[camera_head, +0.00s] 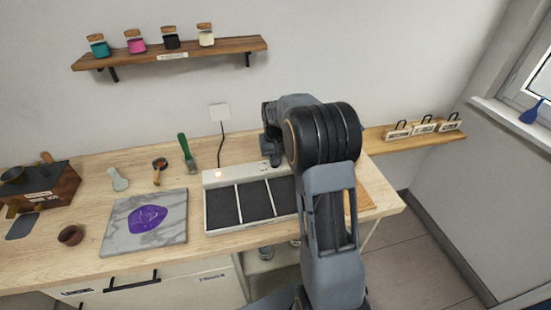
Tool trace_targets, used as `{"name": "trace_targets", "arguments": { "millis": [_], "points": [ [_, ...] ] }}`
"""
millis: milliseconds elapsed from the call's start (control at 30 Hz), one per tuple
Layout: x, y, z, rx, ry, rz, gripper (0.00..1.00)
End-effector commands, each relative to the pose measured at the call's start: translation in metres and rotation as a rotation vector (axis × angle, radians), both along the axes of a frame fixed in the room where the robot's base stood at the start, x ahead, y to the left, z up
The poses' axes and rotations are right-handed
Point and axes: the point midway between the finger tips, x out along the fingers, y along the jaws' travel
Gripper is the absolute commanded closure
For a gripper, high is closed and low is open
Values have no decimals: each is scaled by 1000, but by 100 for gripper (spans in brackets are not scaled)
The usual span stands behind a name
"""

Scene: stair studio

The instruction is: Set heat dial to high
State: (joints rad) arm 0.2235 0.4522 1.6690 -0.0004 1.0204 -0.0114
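A white device (207,212) with dark panels (257,201) stands on the wooden worktop. A raised white control strip (235,176) runs along its back edge, with a small lit spot (217,175) at its left. Small marks show near the strip's right part, but I cannot make out the heat dial or its setting. My gripper (272,158) is over the right end of this strip, pointing down. My arm covers the device's right side. The fingers are too small and dark to tell whether they are open or touching anything.
A marble slab (115,231) with a purple patch (150,219) lies left of the device. A green-handled brush (184,147) and a small wooden-handled tool (159,170) lie behind it. A cord (220,145) runs to a wall socket (219,112). A shelf (180,58) holds several jars above.

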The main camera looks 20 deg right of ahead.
Motion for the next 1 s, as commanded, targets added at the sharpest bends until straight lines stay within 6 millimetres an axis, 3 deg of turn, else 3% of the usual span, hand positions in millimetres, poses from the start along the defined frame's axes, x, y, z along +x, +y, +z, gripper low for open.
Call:
{"name": "trace_targets", "arguments": {
  "millis": [333,367,633,1000],
  "points": [
    [0,0,0,1,1,-6,100],
    [0,0,0,1,1,-6,85],
    [0,0,0,0,0,-4,61],
    [1,0,10,0,-2,-3,61]
  ]
}}
